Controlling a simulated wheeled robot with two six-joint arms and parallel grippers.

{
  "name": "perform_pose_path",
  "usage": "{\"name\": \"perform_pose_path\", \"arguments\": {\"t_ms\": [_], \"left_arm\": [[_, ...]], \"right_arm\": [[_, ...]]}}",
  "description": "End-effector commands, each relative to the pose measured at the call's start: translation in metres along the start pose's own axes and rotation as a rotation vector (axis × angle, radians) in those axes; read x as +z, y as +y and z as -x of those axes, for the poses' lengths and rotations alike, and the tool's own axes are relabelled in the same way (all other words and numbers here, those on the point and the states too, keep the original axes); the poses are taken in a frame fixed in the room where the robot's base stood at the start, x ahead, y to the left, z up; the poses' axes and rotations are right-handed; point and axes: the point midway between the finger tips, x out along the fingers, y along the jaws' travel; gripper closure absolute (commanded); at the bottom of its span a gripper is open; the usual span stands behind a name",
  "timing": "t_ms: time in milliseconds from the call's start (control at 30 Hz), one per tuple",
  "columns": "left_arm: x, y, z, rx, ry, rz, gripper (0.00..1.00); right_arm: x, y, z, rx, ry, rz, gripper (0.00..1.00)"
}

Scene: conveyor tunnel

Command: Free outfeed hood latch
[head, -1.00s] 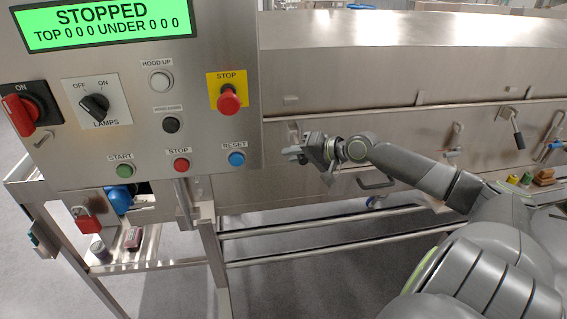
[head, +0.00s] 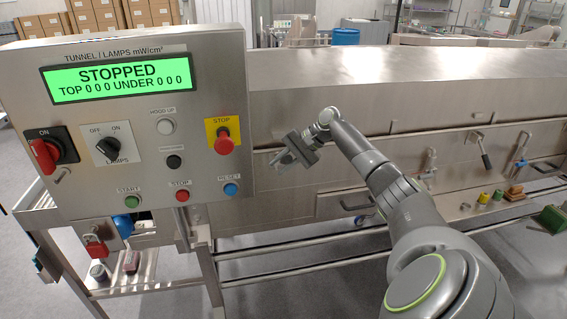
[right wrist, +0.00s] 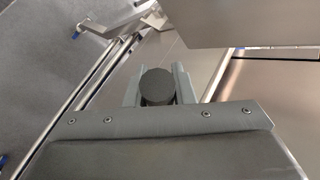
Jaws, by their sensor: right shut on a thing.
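My right gripper (head: 281,157) is at the front of the steel tunnel, just right of the control panel. In the right wrist view, its two fingers are shut around a round black knob (right wrist: 157,87), which looks like the end of a latch handle. The rest of that handle is hidden behind the gripper. The steel hood (head: 390,82) looks closed. Farther right, a latch with a dark handle (head: 486,159) hangs on the tunnel front, with another latch (head: 521,150) beyond it. My left gripper is not in view.
The control panel (head: 90,160) stands close left of the gripper; its display (head: 118,75) reads STOPPED. A red emergency stop button (head: 224,143) is nearby. A pull handle (head: 354,206) and a rail lie below. A red padlock (head: 95,247) hangs below the panel.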

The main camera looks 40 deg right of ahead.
Motion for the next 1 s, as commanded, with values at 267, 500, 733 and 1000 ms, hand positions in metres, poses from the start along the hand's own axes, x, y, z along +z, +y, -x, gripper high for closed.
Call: {"name": "perform_pose_path", "arguments": {"t_ms": [267,500,733,1000], "left_arm": [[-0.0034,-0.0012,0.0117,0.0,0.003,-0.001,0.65],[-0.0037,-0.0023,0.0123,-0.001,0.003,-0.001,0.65],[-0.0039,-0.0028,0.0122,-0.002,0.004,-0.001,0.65],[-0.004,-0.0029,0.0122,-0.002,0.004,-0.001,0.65]], "right_arm": [[-0.0018,-0.0057,0.0032,0.026,-0.03,-0.042,1.0],[-0.0025,-0.0055,0.0033,0.031,-0.036,-0.049,1.0],[-0.0024,-0.006,0.0036,0.03,-0.035,-0.048,1.0],[-0.0024,-0.0054,0.0032,0.031,-0.035,-0.048,0.56]]}}
